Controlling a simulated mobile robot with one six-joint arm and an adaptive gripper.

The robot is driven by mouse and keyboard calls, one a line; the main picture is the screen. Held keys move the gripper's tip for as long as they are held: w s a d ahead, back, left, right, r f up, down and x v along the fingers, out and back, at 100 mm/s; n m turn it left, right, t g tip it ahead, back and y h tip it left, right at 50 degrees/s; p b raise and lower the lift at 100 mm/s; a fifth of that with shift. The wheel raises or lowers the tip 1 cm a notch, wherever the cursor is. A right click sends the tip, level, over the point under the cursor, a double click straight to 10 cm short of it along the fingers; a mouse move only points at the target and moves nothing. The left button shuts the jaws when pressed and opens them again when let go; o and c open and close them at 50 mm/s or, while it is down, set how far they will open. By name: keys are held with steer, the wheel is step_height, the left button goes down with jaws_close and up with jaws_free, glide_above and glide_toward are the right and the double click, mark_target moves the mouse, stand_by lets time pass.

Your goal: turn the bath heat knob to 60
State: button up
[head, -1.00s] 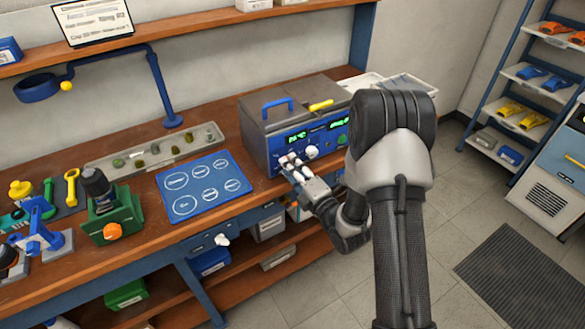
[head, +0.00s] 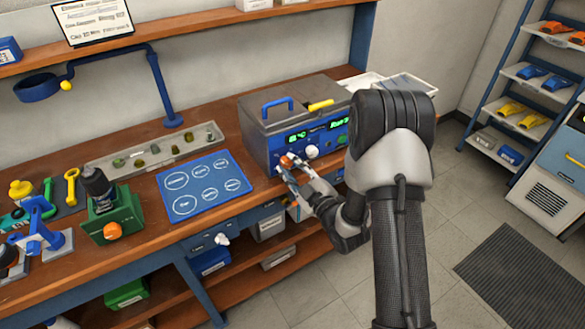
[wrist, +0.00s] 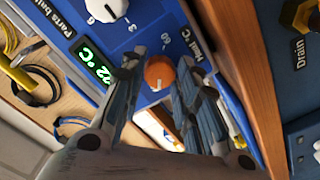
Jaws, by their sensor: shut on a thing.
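The parts bath (head: 262,124) is a grey box with a blue front panel on the bench. Its orange heat knob (wrist: 159,72) sits on the blue panel beside the "Heat °C" label and printed numbers, one reading 60. A light pointer mark on the knob faces the lower part of the wrist view. My gripper (wrist: 158,84) is shut on the knob, one finger on each side. In the head view, my gripper (head: 289,166) reaches the panel's left part, and the fingers partly cover the knob. A green display (wrist: 98,64) is beside it, its reading only partly legible.
A blue mat with circles (head: 205,187) lies left of the bath. A drain fitting (wrist: 300,16) is at the right in the wrist view. The floor in front is clear.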

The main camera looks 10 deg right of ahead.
steer(key=m, duration=0.4)
steer(key=shift+m, duration=0.3)
steer(key=m, duration=1)
steer(key=shift+a+m, duration=0.1)
steer(key=shift+m, duration=0.3)
steer(key=m, duration=0.4)
steer(key=shift+m, duration=0.3)
steer(key=m, duration=0.4)
steer(key=shift+m+p, duration=0.3)
steer(key=shift+p, duration=0.05)
steer(key=m, duration=0.4)
steer(key=shift+r+p, duration=0.1)
steer(key=shift+p, duration=0.3)
steer(key=m+p, duration=0.1)
steer(key=m, duration=0.4)
steer(key=shift+m+p, duration=0.65)
steer(key=shift+m, duration=1.35)
